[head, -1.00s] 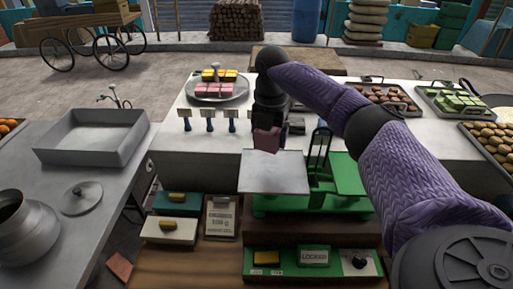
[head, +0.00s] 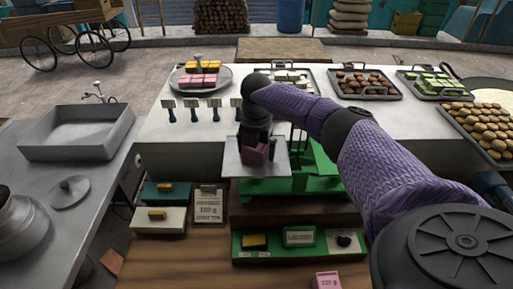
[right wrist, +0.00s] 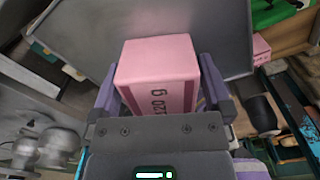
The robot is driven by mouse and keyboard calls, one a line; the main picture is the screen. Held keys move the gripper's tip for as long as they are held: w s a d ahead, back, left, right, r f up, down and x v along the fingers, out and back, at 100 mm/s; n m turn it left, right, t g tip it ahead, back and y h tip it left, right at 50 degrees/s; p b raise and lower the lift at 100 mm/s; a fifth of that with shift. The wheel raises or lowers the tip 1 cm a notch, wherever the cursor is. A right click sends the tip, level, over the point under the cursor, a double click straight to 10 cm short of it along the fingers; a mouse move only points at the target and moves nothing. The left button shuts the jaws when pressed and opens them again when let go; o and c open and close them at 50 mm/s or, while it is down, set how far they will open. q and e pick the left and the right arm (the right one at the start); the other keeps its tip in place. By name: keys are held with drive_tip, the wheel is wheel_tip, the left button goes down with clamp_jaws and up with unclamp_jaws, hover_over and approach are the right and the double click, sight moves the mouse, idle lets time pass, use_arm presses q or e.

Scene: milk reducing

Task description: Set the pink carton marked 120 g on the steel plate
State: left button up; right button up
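The pink carton (head: 256,154) is between the fingers of my right gripper (head: 254,142), over the steel plate (head: 234,168) of the green scale. In the right wrist view the carton (right wrist: 158,70) shows "120 g" on its side, with a purple finger of the gripper (right wrist: 160,92) against each side. Whether its underside touches the steel plate (right wrist: 205,30) is hidden. My left gripper is not in view.
The green scale (head: 318,172) has a green platform right of the plate. A green panel (head: 268,252) reads "LOCKED". Another pink carton (head: 326,281) lies at the bottom edge. A round tray (head: 183,84) holds pink and yellow blocks. Several food trays stand at the back right.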

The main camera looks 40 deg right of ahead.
wheel_tip(320, 180, up, 12)
drive_tip(key=shift+r, duration=0.2)
